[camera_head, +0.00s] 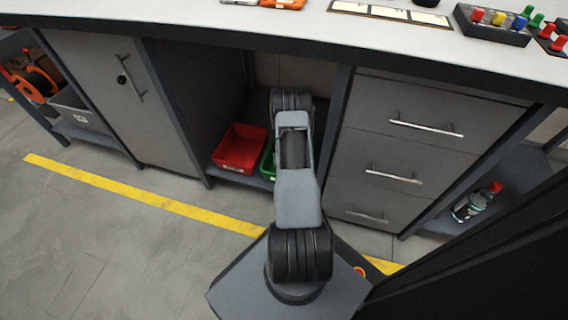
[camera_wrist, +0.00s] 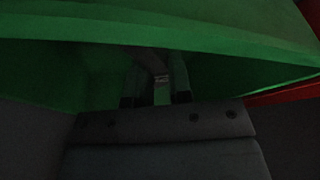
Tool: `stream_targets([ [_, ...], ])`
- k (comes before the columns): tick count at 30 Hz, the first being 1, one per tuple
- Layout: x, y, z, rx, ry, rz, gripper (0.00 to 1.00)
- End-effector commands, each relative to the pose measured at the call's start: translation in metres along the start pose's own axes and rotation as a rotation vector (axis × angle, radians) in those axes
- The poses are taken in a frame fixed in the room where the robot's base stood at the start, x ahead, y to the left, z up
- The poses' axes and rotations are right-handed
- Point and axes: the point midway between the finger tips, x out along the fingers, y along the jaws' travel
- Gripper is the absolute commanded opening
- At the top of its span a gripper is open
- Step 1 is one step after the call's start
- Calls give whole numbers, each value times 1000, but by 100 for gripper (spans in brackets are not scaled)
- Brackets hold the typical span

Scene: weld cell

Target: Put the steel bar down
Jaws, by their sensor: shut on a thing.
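My gripper (camera_wrist: 155,97) shows in the dark wrist view, with its fingers inside a green bin (camera_wrist: 100,75). It is shut on the steel bar (camera_wrist: 161,79), of which only a small greyish part shows between the fingers. I cannot tell whether the bar touches the bin floor. In the head view my arm reaches into the open bay under the bench and hides the gripper and the bar. The green bin (camera_head: 267,162) shows there only as a strip left of my arm.
A red bin (camera_head: 240,148) stands just left of the green bin on the low shelf. A closed cabinet door (camera_head: 120,100) is left of the bay and a drawer unit (camera_head: 405,150) is right of it. The benchtop (camera_head: 200,22) overhangs the bay.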

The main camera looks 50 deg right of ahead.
Motion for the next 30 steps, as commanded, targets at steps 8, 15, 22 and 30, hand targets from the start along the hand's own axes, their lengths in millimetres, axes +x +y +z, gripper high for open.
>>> stream_targets([
  [8, 1, 0, 0, -1, 0, 0, 33],
  [15, 0, 0, 0, -1, 0, 0, 46],
  [22, -6, 0, -3, -1, 1, 0, 46],
  [30, -58, 0, -8, -1, 2, 0, 46],
])
